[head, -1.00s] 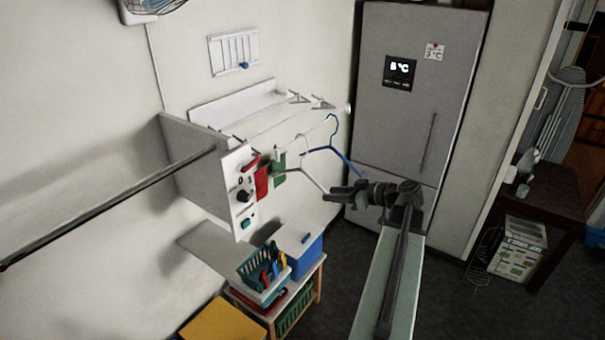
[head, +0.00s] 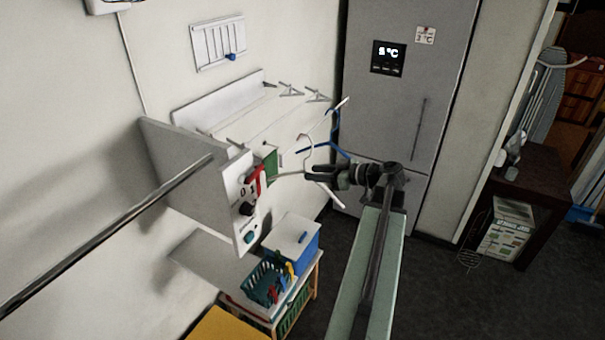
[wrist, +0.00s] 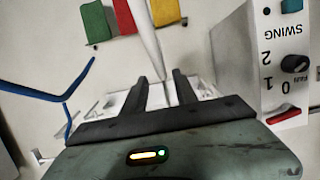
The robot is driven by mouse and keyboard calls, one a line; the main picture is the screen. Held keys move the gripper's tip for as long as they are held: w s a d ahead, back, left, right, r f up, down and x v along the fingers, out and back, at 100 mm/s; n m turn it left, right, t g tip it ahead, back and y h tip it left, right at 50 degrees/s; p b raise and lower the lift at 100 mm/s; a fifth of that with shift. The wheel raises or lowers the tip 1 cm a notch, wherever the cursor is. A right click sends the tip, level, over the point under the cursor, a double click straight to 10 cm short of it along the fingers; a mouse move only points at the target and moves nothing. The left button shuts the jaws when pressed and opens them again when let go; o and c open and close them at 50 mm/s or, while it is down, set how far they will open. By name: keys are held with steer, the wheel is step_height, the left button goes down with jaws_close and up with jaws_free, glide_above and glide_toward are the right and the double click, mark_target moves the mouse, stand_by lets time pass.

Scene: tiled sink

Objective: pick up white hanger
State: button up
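The white hanger (head: 325,125) shows in the head view beside the wall rack, tilted, with its frame crossing in front of the blue hanger (head: 334,147). My gripper (head: 308,172) is at its lower part. In the wrist view the white hanger (wrist: 146,32) runs down from the top edge to between the two fingertips of my gripper (wrist: 162,80). The fingers stand apart with a gap around the bar; firm contact is not visible. The blue hanger (wrist: 66,98) is at the left in the wrist view.
The grey box with the knob panel (head: 245,210) is left of my gripper, close on the right in the wrist view. The wall rack (head: 230,105) is behind. The fridge (head: 410,95) stands at the right. A shelf with a blue box (head: 300,240) and teal basket (head: 262,282) is below.

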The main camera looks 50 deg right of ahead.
mark_target(297, 172)
steer(key=b+x, duration=0.2)
steer(key=x, duration=0.5)
steer(key=shift+w+a+f, duration=0.1)
steer(key=shift+w+a, duration=0.1)
steer(key=shift+a, duration=0.05)
steer(key=shift+s, duration=0.15)
steer(key=shift+c, duration=0.6)
jaws_close()
